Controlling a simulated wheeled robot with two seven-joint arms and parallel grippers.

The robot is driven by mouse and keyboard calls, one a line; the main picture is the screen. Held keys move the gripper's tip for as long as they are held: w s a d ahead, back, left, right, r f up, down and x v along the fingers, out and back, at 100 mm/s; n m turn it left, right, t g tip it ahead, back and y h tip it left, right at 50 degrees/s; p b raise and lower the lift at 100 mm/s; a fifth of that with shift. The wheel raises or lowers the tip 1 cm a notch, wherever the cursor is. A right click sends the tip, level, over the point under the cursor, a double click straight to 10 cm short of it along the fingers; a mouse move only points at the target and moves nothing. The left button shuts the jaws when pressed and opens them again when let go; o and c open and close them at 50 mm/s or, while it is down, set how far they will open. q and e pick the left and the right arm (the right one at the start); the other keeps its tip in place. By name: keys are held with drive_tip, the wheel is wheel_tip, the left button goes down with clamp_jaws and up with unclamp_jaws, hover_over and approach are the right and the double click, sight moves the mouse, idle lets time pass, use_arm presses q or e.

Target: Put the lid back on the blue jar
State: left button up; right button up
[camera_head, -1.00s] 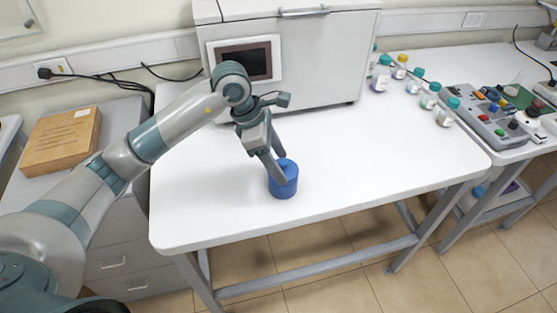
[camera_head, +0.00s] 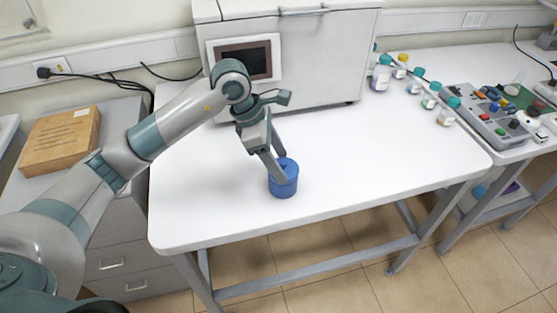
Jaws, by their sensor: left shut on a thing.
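The blue jar (camera_head: 284,187) stands upright on the white table (camera_head: 370,165), near its front edge. My left gripper (camera_head: 281,171) reaches down over the jar from the upper left, its fingers at the jar's top. It is shut on the lid (camera_head: 289,164), which is blue like the jar. The lid sits at the jar's mouth with no gap that I can make out; the fingers partly hide it, so I cannot tell how well it is seated. My right gripper is not in view.
A grey machine with a dark screen (camera_head: 243,58) stands behind the jar. Several small capped bottles (camera_head: 382,78) stand at the table's back right, beside a grey control box (camera_head: 487,117). A cardboard box (camera_head: 60,140) lies on the left cabinet. The table around the jar is clear.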

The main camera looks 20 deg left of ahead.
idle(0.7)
use_arm(q)
drive_tip(key=shift+b, duration=0.4)
idle(0.7)
drive_tip(key=shift+f+b, duration=0.15)
drive_tip(key=shift+b, duration=0.7)
idle(0.9)
idle(0.5)
drive_tip(key=o, duration=1.1)
drive_tip(key=shift+o, duration=0.5)
drive_tip(key=o, duration=0.4)
drive_tip(key=shift+c, duration=0.2)
